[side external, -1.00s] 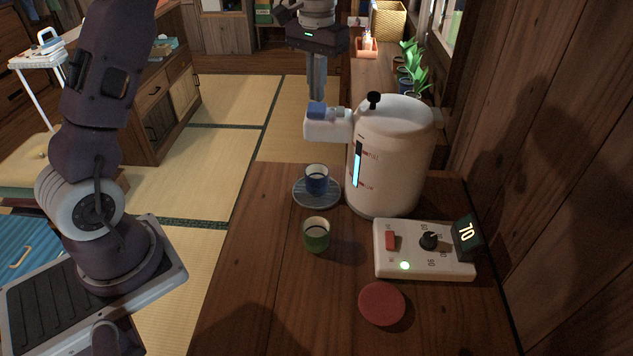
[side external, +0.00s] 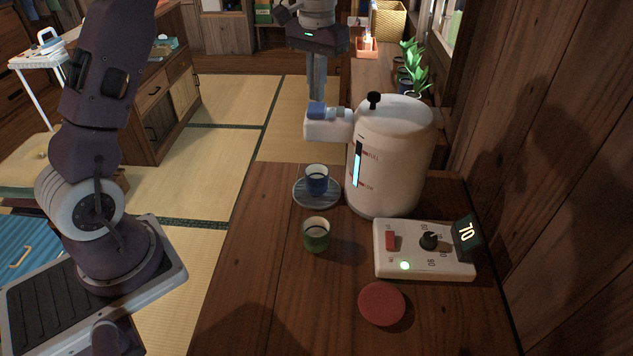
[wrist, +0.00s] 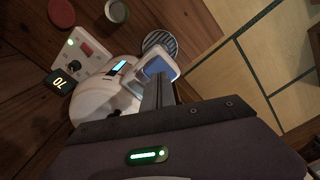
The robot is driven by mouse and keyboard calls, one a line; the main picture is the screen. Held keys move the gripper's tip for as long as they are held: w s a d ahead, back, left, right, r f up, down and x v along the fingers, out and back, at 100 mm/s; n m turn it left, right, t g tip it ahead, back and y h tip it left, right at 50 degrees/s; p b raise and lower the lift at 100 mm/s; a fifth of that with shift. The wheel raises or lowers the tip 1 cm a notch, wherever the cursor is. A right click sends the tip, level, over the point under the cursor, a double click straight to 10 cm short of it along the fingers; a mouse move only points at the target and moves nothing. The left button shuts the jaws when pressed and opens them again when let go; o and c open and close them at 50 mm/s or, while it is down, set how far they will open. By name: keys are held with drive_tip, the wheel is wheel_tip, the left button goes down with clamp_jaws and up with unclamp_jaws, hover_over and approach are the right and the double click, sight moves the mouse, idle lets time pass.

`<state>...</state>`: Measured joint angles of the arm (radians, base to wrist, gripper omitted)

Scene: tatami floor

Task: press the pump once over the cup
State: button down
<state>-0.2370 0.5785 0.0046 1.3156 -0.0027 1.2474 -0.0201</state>
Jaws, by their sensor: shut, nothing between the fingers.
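The white pot (side external: 390,160) stands upright on the wooden table. Its spout (side external: 330,131) sticks out to the left, with the blue pump button (side external: 316,110) on top; the button also shows in the wrist view (wrist: 158,66). The blue cup (side external: 317,179) stands on a striped saucer (side external: 299,199) below the spout. In the wrist view the spout hides the cup, and part of the saucer (wrist: 158,37) shows. My gripper (side external: 317,99) is shut and empty, fingers pointing down at the button. I cannot tell whether the fingertips touch it.
A green cup (side external: 316,236) stands in front of the saucer. A control box (side external: 410,262) with a red switch, a black knob and a display (side external: 467,233) reading 70 sits at the right. A red disc (side external: 382,303) lies nearer. A wooden wall (side external: 560,150) bounds the right side.

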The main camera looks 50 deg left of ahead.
drive_tip(key=shift+f, duration=0.15)
idle(0.3)
drive_tip(key=shift+f, duration=1.3)
drive_tip(key=shift+r, duration=1.45)
wheel_tip(320, 180, up, 6)
drive_tip(key=shift+r, duration=0.1)
